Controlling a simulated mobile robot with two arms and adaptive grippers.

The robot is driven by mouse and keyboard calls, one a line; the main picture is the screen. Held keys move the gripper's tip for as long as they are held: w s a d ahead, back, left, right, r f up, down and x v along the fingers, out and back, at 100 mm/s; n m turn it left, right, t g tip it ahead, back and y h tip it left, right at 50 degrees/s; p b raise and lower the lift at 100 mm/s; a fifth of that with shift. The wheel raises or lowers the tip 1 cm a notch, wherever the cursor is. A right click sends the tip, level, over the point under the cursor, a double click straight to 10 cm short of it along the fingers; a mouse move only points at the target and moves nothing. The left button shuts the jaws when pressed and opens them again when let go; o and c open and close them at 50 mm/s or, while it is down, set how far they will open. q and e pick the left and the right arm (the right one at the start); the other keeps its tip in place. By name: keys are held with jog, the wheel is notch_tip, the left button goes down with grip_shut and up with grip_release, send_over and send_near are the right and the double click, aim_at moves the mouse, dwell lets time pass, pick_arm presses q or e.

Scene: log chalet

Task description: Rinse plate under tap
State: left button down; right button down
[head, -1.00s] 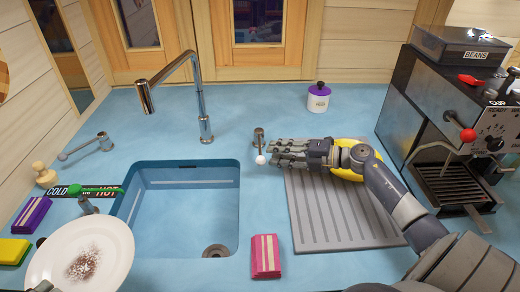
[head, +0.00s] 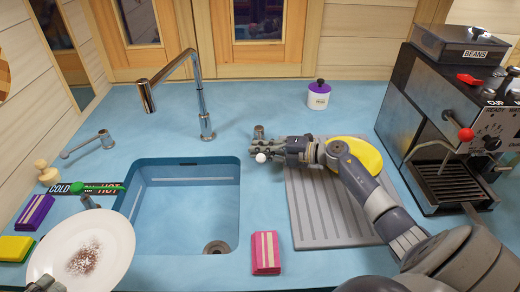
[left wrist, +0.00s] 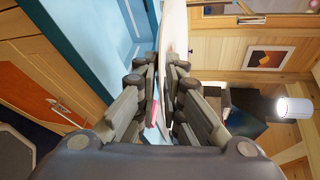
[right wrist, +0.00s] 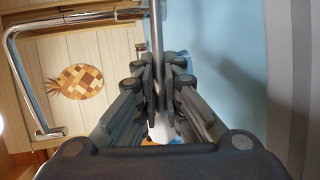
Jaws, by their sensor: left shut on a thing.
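The white plate (head: 112,238) with a brown, speckled stain is at the lower left in the head view, tilted, near the sink's left front corner. My left gripper (left wrist: 160,85) is shut on its edge; the plate shows edge-on between the fingers in the left wrist view. The tall metal tap (head: 203,98) stands behind the sink (head: 190,180), its spout pointing left; no water shows. My right gripper (head: 268,150) is at a short lever with a white ball knob (head: 261,158). In the right wrist view the lever's rod (right wrist: 157,35) lies between the fingers; whether they grip is unclear.
A grey ribbed drainer (head: 325,215) with a yellow rounded thing (head: 362,152) lies under my right arm. A pink sponge (head: 265,252) is right of the sink. A green-handled thing (head: 95,187) crosses the COLD/HOT strip. The coffee machine (head: 440,130) stands far right.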

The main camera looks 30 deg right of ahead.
pick_arm(q)
jog(key=shift+r, duration=0.1)
notch_tip(320, 180, up, 2)
jog(key=shift+r+p, duration=0.1)
jog(key=shift+p, duration=1.1)
pick_arm(e)
jog(key=shift+r+m, duration=0.3)
jog(key=shift+r, duration=0.4)
pick_arm(q)
jog(key=shift+r+p, duration=0.45)
pick_arm(e)
jog(key=shift+g, duration=0.4)
jog(key=shift+m, duration=0.3)
pick_arm(q)
jog(key=shift+f, duration=0.1)
pick_arm(e)
jog(key=c, duration=1.7)
grip_release()
jog(key=shift+d, duration=0.1)
